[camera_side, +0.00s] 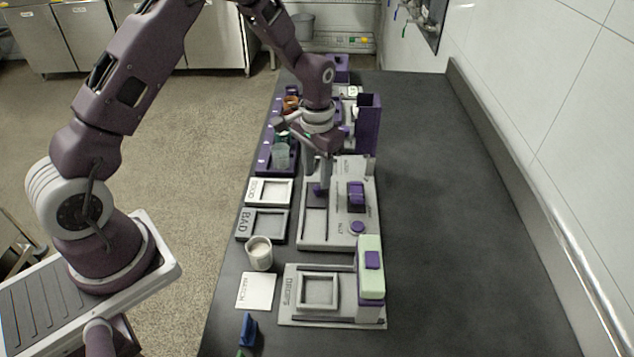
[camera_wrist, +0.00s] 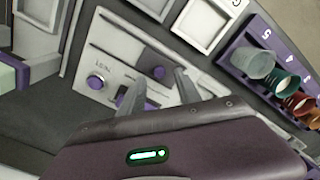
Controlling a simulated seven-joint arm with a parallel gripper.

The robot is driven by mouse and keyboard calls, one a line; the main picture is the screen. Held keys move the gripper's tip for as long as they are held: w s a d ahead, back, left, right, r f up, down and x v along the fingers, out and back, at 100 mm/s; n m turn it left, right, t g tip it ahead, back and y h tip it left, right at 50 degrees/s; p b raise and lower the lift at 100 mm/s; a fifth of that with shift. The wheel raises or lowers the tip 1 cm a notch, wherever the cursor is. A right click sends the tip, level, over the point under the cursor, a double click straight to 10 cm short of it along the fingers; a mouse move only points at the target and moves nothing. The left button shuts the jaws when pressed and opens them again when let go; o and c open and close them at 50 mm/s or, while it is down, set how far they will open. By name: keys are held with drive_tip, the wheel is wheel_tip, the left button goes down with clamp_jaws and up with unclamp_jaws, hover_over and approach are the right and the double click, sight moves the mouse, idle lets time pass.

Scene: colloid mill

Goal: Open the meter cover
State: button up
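A pale instrument panel (camera_side: 340,233) lies on the bench under my gripper, probably the meter; its label is too small to read. My gripper (camera_side: 318,180) points down at the handle. In the wrist view its two fingers (camera_wrist: 160,75) are apart, with purple showing between them. Whether they touch the handle is unclear.
A "DROPS" station (camera_side: 290,318) with a green-and-purple block stands in front. "GOOD" (camera_side: 288,191) and "BAD" (camera_side: 283,226) trays and a white cup (camera_side: 259,252) lie left. A purple rack (camera_wrist: 240,75) holds several cups. A tall purple box (camera_side: 369,124) stands behind; bench right is clear.

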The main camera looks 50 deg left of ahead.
sight(317, 187)
wheel_tip(317, 187, down, 4)
drive_tip(key=shift+r, duration=0.25)
drive_tip(key=shift+c, duration=0.4)
clamp_jaws()
idle(0.8)
